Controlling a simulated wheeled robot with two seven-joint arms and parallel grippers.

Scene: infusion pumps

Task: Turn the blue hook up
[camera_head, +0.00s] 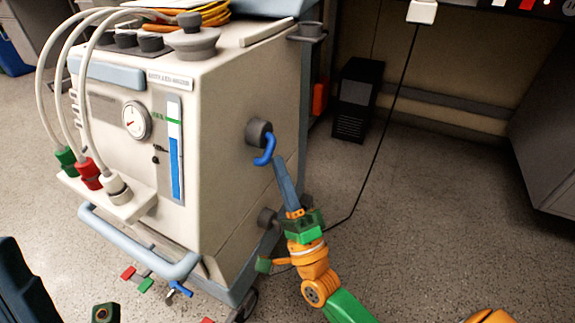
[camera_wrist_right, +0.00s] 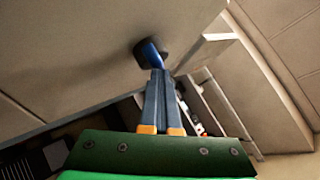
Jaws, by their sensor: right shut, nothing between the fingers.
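The blue hook (camera_head: 266,152) sticks out of a dark round mount (camera_head: 258,131) on the right side wall of the white pump machine (camera_head: 225,120). It curves down, with its free end low and to the left. My right gripper (camera_head: 278,164) is shut, its grey-blue fingers together and empty. Its fingertips are right beside the hook, close to its lower right edge. In the right wrist view the hook (camera_wrist_right: 152,48) shows just beyond the fingertips (camera_wrist_right: 160,72), which partly cover it. I cannot tell whether they touch.
A second dark knob (camera_head: 267,217) sits lower on the same wall, near my right wrist. A blue-grey handle bar (camera_head: 140,245) crosses the machine's front. A black box (camera_head: 357,100) stands behind on the floor. The floor to the right is mostly open, crossed by a thin black cable.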

